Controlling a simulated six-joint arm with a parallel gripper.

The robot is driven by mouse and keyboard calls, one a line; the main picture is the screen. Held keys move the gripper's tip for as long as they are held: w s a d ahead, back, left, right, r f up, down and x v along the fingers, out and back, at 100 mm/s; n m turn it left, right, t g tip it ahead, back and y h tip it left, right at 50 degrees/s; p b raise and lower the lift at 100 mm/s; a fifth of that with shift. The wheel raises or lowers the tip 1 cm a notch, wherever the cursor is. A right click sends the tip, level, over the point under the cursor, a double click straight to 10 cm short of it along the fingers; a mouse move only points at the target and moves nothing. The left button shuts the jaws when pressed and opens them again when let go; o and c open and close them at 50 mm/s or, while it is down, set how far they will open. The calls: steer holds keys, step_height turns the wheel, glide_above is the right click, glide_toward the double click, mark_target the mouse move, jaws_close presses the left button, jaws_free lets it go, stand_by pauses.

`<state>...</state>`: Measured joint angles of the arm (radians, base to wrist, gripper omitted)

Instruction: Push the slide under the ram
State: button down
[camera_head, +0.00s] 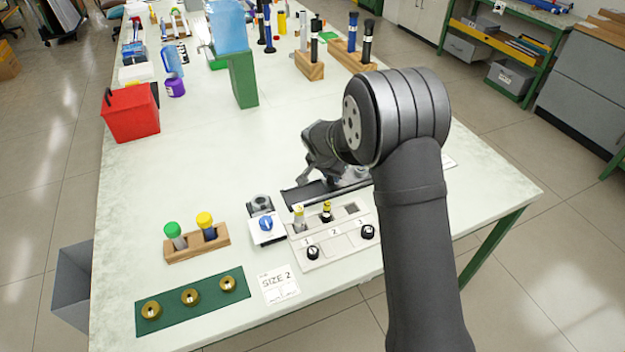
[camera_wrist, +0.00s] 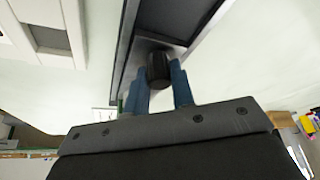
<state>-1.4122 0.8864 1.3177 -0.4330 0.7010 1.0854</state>
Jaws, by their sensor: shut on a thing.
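My gripper (camera_wrist: 160,82) has its two blue fingers shut on a dark knob (camera_wrist: 158,67), which stands on a dark channel-like slide track (camera_wrist: 130,55). The track lies behind a white panel with three numbered places (camera_head: 333,240). A grey metal piece with a round top (camera_head: 261,203) stands near the track's left end; I cannot tell whether it is the ram. How far the slide sits along the track is hidden.
A white box with a blue knob (camera_head: 266,226) stands left of the panel. A wooden block with green- and yellow-capped rods (camera_head: 195,245), a green mat with brass rings (camera_head: 193,300) and a SIZE 2 card (camera_head: 279,284) lie in front. The table middle (camera_head: 205,150) is clear.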

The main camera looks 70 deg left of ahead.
steer(key=shift+w+r, duration=0.1)
steer(key=shift+w, duration=0.4)
steer(key=c, duration=1.2)
jaws_free()
steer(key=shift+w, duration=0.1)
steer(key=shift+c, duration=0.2)
steer(key=shift+s+r, duration=0.25)
steer(key=shift+r, duration=0.1)
steer(key=v, duration=1.6)
steer(key=shift+d+r, duration=0.2)
steer(key=shift+r, duration=0.05)
